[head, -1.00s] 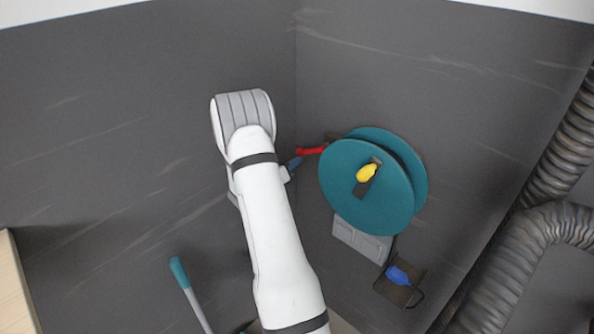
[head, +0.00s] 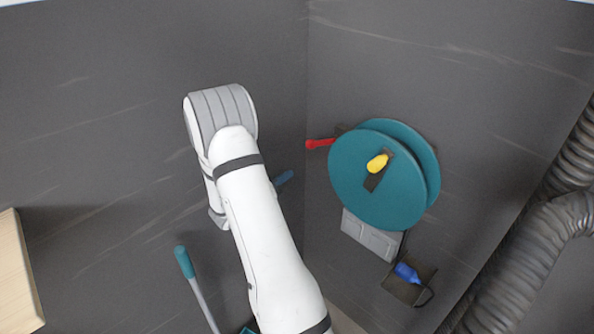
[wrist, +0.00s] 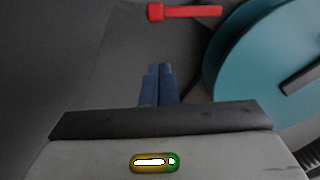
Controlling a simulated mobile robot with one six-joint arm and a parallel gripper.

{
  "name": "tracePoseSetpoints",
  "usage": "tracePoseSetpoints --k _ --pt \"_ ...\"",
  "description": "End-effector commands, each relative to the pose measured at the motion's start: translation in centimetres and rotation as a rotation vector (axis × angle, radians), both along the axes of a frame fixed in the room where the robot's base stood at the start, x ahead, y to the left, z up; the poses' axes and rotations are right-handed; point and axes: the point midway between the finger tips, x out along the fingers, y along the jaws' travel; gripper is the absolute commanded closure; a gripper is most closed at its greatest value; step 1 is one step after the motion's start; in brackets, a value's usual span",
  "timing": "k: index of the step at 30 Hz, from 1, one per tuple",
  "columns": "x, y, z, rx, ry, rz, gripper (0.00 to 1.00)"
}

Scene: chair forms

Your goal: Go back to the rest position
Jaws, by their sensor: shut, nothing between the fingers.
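My gripper (wrist: 158,73) shows in the wrist view with its two blue fingers together and nothing between them. The fingers are apart from the teal reel (head: 365,185) and from the red lever (head: 320,143), which lie to the right. In the wrist view the red lever (wrist: 184,12) is beyond the fingertips, and the teal reel (wrist: 250,60) is at the right.
The reel has a yellow knob (head: 377,163). Below it are a grey box (head: 370,235) and a blue plug (head: 406,272). A ribbed hose (head: 550,240) runs along the right. A teal-handled stick (head: 184,262) stands at lower left, near a wooden board (head: 17,275). Dark walls stand behind.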

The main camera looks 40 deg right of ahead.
Motion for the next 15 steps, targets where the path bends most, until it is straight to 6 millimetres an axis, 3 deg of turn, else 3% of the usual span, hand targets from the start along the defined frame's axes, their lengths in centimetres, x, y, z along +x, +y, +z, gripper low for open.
tracePoseSetpoints --k 6,15 --pt "-0.2 2.5 0.0 0.0 0.0 0.001 1.0" --pt "-0.5 2.9 0.3 0.006 -0.014 -0.011 1.0"
